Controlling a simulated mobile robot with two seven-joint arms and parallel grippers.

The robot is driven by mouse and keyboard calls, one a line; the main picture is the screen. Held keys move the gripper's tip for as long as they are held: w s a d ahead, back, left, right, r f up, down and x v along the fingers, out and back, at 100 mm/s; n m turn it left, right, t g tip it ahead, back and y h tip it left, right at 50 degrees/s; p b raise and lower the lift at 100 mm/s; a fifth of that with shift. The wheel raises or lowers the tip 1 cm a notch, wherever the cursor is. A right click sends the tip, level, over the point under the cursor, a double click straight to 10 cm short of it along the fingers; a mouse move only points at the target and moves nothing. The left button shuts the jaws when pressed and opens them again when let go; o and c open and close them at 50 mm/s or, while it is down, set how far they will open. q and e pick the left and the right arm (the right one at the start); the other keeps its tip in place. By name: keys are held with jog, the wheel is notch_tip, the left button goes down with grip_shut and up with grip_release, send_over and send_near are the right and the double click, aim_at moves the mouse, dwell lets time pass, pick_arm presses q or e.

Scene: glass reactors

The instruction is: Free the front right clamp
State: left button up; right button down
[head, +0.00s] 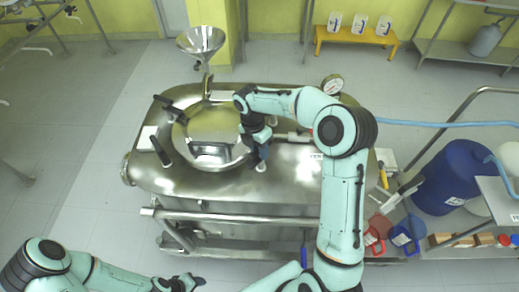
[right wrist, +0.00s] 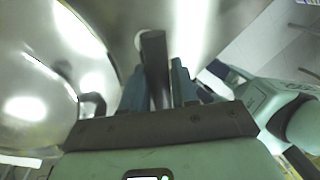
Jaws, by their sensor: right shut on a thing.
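The steel reactor vessel (head: 290,180) has a round lid (head: 208,122) on top, and the lid's curved rim fills the left of the right wrist view (right wrist: 85,35). My right gripper (head: 262,157) is at the lid's front right edge. It is shut on the black handle of the front right clamp (right wrist: 154,65), which stands between the fingers in the right wrist view. In the head view my gripper mostly hides this clamp. The front left clamp (head: 161,152) and the back left clamp (head: 168,103) show black handles. My left gripper (head: 190,283) is low at the bottom edge, away from the vessel; its finger opening is unclear.
A steel funnel (head: 201,42) stands behind the lid, and a gauge (head: 332,85) is at the vessel's back right. A blue drum (head: 452,178), jugs (head: 403,236) and a cart are on the right. The floor on the left is clear.

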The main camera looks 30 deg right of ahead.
dwell(0.3)
jog(key=c, duration=1)
grip_release()
jog(key=shift+w, duration=0.1)
notch_tip(320, 180, up, 13)
jog(key=w+a, duration=0.1)
jog(key=w, duration=0.1)
jog(key=shift+w, duration=0.2)
